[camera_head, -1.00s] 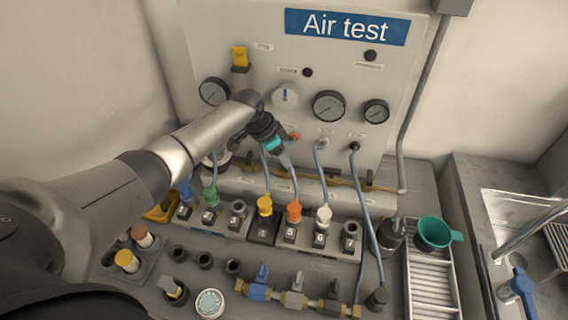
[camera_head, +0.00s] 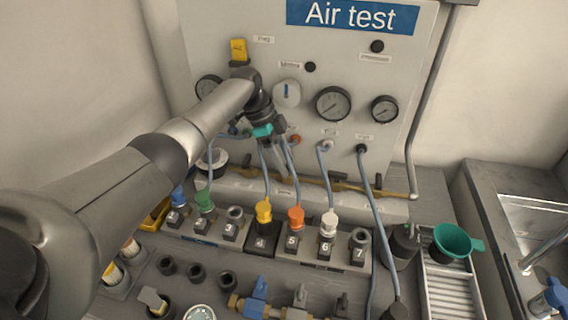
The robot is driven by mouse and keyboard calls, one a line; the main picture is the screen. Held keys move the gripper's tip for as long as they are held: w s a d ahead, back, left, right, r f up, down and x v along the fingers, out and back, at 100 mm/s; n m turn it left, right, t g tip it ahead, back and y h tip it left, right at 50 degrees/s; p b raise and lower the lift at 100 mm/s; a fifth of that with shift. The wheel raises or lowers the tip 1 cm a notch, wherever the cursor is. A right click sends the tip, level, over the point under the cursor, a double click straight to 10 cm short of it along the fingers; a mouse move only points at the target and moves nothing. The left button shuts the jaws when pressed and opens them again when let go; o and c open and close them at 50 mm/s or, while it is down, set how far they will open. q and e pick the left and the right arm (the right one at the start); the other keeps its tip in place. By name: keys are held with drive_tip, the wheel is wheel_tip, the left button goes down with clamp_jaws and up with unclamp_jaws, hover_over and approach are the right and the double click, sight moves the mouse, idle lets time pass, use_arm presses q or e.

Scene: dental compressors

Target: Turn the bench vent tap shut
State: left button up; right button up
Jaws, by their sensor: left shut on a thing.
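My left gripper (camera_head: 277,156) points down in front of the panel, below the white knob. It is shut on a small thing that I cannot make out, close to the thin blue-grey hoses. A teal part (camera_head: 263,130) shows at the gripper. On the bench at the front, a brass manifold (camera_head: 238,303) carries a blue-handled tap (camera_head: 258,290), a grey-handled tap (camera_head: 299,298) and a dark one, cut by the lower edge. I cannot tell which tap is the bench vent tap. My right gripper is not in view.
The panel (camera_head: 345,165) has gauges, including a large one (camera_head: 333,104), and a white knob (camera_head: 287,93). Numbered sockets with coloured plugs (camera_head: 264,212) stand below. A green funnel (camera_head: 452,241) and a ribbed tray (camera_head: 450,292) are right. Hoses hang between panel and bench.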

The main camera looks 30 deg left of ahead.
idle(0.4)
use_arm(q)
drive_tip(key=o, duration=1.4)
drive_tip(key=p+v, duration=0.1)
drive_tip(key=v, duration=1.4)
drive_tip(key=shift+r+p, duration=0.15)
drive_tip(key=shift+p, duration=0.2)
